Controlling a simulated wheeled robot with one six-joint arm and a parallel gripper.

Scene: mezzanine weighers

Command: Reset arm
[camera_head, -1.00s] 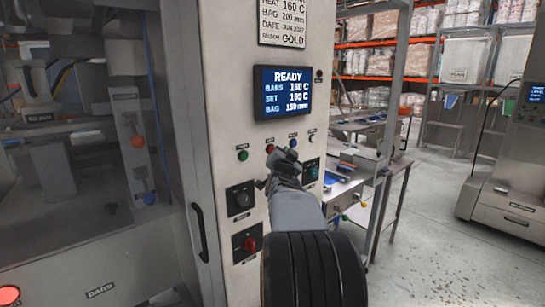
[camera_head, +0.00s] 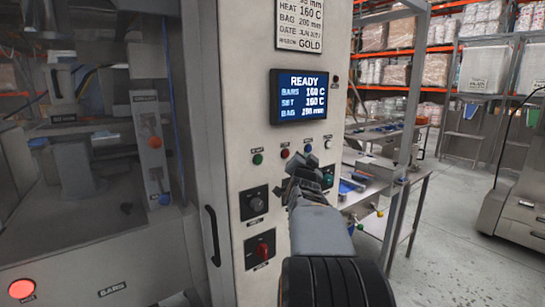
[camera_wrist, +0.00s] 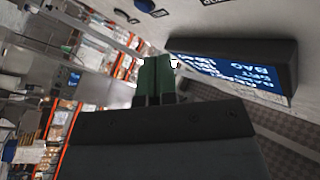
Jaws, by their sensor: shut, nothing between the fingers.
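My gripper (camera_head: 306,172) is in front of the lower right part of a pale machine control panel (camera_head: 238,150), below the display. In the wrist view its two green fingers (camera_wrist: 155,66) are together with nothing between them. The display (camera_head: 299,97) reads READY with bars and set at 160 C, and it shows tilted in the wrist view (camera_wrist: 240,64). My gripper partly hides the controls behind it. I cannot tell from the head view how far the fingers are from the panel.
A row of small buttons (camera_head: 285,154) runs under the display. A black knob (camera_head: 254,203) and a red rotary switch (camera_head: 262,250) are left of my arm. A dark door handle (camera_head: 212,235) is further left. A steel bench (camera_head: 376,190) stands right, with open floor (camera_head: 446,240) beyond.

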